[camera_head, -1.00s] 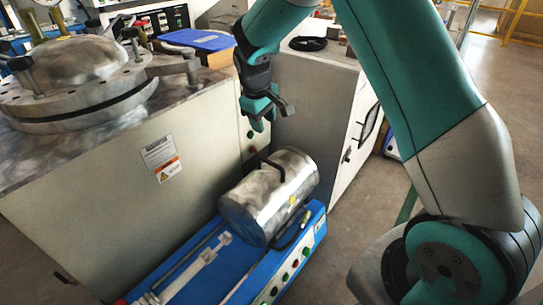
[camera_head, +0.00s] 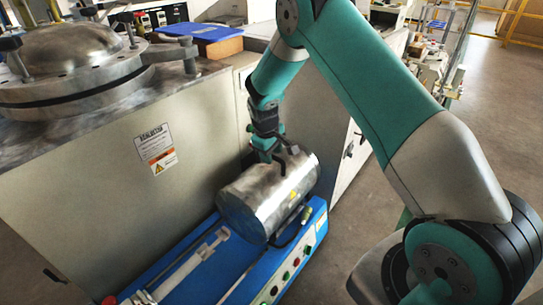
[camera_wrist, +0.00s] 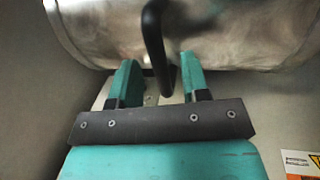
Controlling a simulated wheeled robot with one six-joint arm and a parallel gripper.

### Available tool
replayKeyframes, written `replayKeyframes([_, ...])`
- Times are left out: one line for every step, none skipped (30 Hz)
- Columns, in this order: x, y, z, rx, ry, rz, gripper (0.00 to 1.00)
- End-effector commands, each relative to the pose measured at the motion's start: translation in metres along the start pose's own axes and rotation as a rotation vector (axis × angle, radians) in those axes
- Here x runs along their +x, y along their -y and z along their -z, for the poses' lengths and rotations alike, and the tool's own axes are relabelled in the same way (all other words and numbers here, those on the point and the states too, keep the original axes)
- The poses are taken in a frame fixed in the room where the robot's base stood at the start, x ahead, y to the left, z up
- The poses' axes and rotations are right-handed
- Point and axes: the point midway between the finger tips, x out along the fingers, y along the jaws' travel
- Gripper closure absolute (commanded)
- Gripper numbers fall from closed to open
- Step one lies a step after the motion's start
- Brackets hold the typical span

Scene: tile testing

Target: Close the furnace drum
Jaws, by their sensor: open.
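The furnace drum (camera_head: 262,205) is a shiny metal cylinder lying on its side on a blue base. In the wrist view the drum (camera_wrist: 235,35) fills the top, and its black bar handle (camera_wrist: 154,45) comes down between my two fingers. My gripper (camera_head: 277,155) is at the top back of the drum. In the wrist view my gripper (camera_wrist: 160,80) is open, with one teal finger on each side of the handle and gaps on both sides. In the head view the handle is mostly hidden by my gripper. I cannot tell whether the fingertips touch the drum.
The blue base (camera_head: 165,270) has buttons along its front and a white rod at its left. A large grey cabinet (camera_head: 100,205) with a round metal lid (camera_head: 70,65) stands close behind. A second cabinet (camera_head: 335,150) is right of the drum. Floor at the right is open.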

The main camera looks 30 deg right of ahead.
Motion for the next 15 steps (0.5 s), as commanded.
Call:
replayKeyframes([0.0022,-0.0001,0.0002,0.0,-0.001,0.0,0.58])
replayKeyframes([0.0026,-0.0002,0.0002,0.0,-0.001,0.0,0.58])
replayKeyframes([0.0028,-0.0003,0.0003,0.0,-0.001,0.0,0.58])
replayKeyframes([0.0029,-0.0003,0.0002,0.0,-0.001,0.0,0.58])
replayKeyframes([0.0028,-0.0003,0.0003,0.0,-0.001,0.0,0.58])
replayKeyframes([0.0026,-0.0003,0.0003,0.0,-0.001,0.0,0.58])
replayKeyframes([0.0026,-0.0003,0.0002,0.0,-0.001,0.0,0.58])
replayKeyframes([0.0026,-0.0002,0.0002,0.0,-0.001,0.0,0.58])
replayKeyframes([0.0025,-0.0002,0.0002,0.0,-0.001,0.0,0.58])
replayKeyframes([0.0026,-0.0002,0.0002,0.0,-0.001,0.0,0.62])
replayKeyframes([0.0025,-0.0001,0.0002,0.0,-0.001,0.0,0.69])
replayKeyframes([0.0025,-0.0001,0.0002,0.0,-0.001,0.0,0.78])
replayKeyframes([0.0025,-0.0001,0.0002,0.0,-0.001,0.0,0.85])
replayKeyframes([0.0025,0.0,0.0002,0.0,-0.001,0.0,0.92])
replayKeyframes([0.0024,0.0,0.0002,0.0,-0.001,0.0,1.0])
